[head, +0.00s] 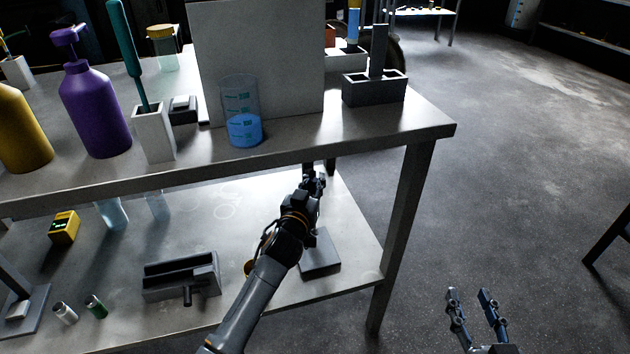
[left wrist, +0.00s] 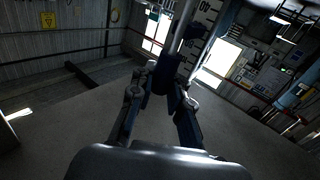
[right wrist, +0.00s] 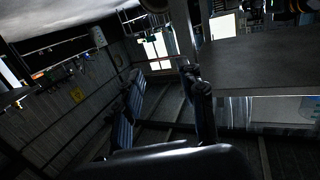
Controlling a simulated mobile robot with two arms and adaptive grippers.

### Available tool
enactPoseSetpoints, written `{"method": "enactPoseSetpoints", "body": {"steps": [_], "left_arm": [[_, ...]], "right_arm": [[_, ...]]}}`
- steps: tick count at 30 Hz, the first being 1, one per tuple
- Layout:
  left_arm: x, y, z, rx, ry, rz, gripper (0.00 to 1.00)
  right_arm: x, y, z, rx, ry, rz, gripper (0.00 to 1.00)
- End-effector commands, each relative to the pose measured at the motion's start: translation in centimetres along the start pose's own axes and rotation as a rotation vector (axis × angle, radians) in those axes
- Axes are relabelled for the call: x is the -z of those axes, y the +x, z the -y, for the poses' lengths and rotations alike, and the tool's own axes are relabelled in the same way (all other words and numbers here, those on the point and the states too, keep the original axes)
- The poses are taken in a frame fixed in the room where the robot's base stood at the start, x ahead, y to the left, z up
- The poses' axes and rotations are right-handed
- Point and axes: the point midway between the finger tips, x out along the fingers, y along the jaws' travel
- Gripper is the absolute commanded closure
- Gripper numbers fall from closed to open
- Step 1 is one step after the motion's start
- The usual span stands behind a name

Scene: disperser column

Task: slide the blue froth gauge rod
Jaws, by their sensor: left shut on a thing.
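My left gripper (head: 314,181) reaches in over the lower shelf, under the front edge of the upper top. In the left wrist view its fingers (left wrist: 172,92) are closed on a dark blue piece (left wrist: 166,77), which appears to be the froth gauge rod. A white scale strip with black marks (left wrist: 203,27) rises just beyond the fingertips. A dark square base (head: 320,262) sits on the lower shelf below my gripper; my arm hides most of what stands there. My right gripper (head: 470,294) is open and empty over the floor, right of the bench.
The upper top (head: 300,150) is close above my left gripper. It carries a beaker of blue liquid (head: 243,130), a purple bottle (head: 95,110) and a grey block holder (head: 375,88). A grey trough (head: 180,276) lies left on the lower shelf.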

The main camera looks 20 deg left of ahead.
Motion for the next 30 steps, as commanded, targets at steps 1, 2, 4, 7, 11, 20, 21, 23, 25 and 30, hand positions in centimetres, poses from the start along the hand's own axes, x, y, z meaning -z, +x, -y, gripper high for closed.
{"method": "enactPoseSetpoints", "body": {"steps": [1,2,4,7,11,20,21,23,25,30], "left_arm": [[0.5,-0.1,-0.1,-0.001,-0.002,0.002,1.00],[0.6,-0.1,-0.1,-0.001,-0.002,0.002,1.00],[1.0,-0.1,-0.1,-0.001,-0.002,0.002,1.00],[1.5,-0.1,-0.1,-0.001,-0.002,0.002,1.00],[2.3,-0.1,-0.1,-0.001,-0.002,0.002,1.00],[4.5,-0.1,-0.1,-0.001,-0.003,0.002,1.00],[4.8,-0.1,-0.1,-0.001,-0.004,0.002,1.00],[5.2,-0.1,-0.1,-0.001,-0.004,0.002,1.00],[5.5,-0.1,-0.1,-0.001,-0.003,0.002,1.00],[5.8,-0.1,-0.1,-0.001,-0.001,0.001,1.00]], "right_arm": [[-0.8,-0.3,-0.2,-0.004,-0.001,0.063,0.60],[-1.5,-0.4,-0.3,-0.006,-0.001,0.100,0.60],[-3.1,-0.9,-0.5,-0.011,-0.002,0.188,0.60],[-5.2,-1.9,-0.8,-0.019,-0.002,0.312,0.60],[-7.8,-3.7,-1.2,-0.029,-0.001,0.475,0.60],[-12.2,-9.8,-2.0,-0.052,0.007,0.851,0.60],[-12.6,-10.7,-2.1,-0.055,0.008,0.899,0.60],[-13.1,-12.1,-2.2,-0.059,0.011,0.966,0.60],[-13.6,-13.5,-2.3,-0.063,0.013,1.034,0.60],[-14.3,-15.5,-2.4,-0.068,0.017,1.127,0.60]]}}
